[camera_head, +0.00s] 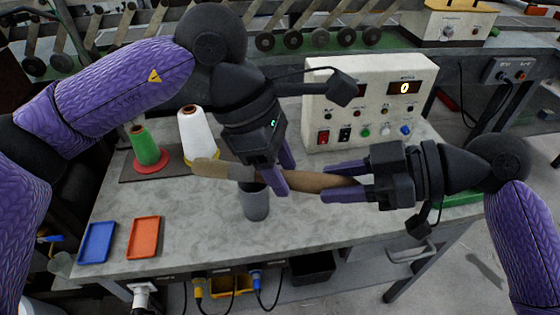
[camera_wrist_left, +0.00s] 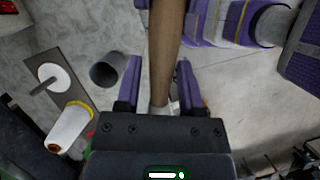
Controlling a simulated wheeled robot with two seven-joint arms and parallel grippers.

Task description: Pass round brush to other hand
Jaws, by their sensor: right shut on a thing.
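The round brush (camera_head: 318,182) is a long brown rod with a paler, thicker left end, held roughly level above the table. My right gripper (camera_head: 330,182) is shut on its right part. My left gripper (camera_head: 283,177) comes down over its middle, with one finger on each side. In the left wrist view the brush (camera_wrist_left: 165,45) runs between the left fingers (camera_wrist_left: 159,75), which stand apart with a gap on the left side. The left fingers hide part of the brush in the head view.
A grey cup (camera_head: 255,205) stands on the table just below the brush. Green (camera_head: 145,147) and white (camera_head: 197,133) thread cones stand at the left. Blue (camera_head: 97,243) and orange (camera_head: 144,238) trays lie front left. A control box (camera_head: 350,125) stands behind. The table's front middle is clear.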

